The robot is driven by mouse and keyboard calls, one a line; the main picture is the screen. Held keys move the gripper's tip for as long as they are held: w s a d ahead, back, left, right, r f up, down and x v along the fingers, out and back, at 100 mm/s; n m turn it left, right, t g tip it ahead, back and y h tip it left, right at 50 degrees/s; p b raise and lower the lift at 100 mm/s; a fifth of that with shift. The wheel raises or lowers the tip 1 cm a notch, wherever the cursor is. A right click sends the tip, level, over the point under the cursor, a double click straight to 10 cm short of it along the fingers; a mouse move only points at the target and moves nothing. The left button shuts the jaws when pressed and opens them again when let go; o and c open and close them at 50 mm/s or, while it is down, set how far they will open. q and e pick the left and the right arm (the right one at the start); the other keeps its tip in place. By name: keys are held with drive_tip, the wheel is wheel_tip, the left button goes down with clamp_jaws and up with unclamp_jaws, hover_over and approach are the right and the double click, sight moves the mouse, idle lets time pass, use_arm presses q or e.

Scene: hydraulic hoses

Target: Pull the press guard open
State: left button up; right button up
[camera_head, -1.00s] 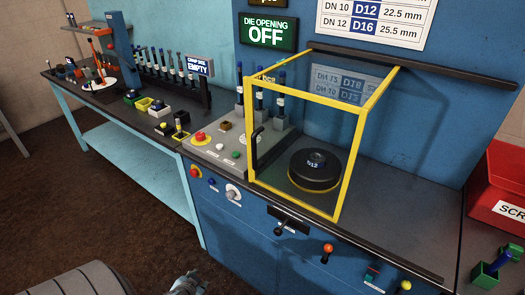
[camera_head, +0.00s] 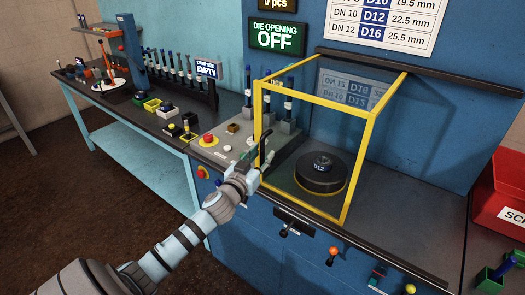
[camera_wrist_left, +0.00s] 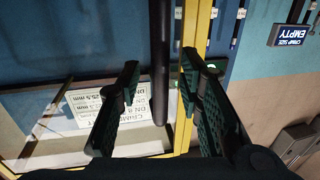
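The press guard (camera_head: 358,168) is a yellow-framed clear box over the right part of the press bench. It stands around a black round die (camera_head: 320,172) marked D12. A black upright handle (camera_head: 267,146) is on the guard's left front post. My left gripper (camera_head: 257,163) is at this handle, in front of the post. In the left wrist view, its two dark fingers (camera_wrist_left: 160,72) are apart, with the black handle bar (camera_wrist_left: 161,40) between them and gaps on both sides. The yellow post (camera_wrist_left: 190,38) shows beside the right finger. My right gripper is not in view.
A dark rail (camera_head: 420,72) runs along the blue wall behind the guard, with clear bench to the guard's right. A red scrap bin (camera_head: 497,183) stands at far right. A control panel with a red button (camera_head: 208,138) lies left. A sign (camera_head: 277,38) reads DIE OPENING OFF.

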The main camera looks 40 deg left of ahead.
use_arm(q)
drive_tip(key=shift+w, duration=0.55)
drive_tip(key=shift+s+a, duration=0.1)
drive_tip(key=shift+a, duration=0.05)
drive_tip(key=shift+c, duration=1)
clamp_jaws()
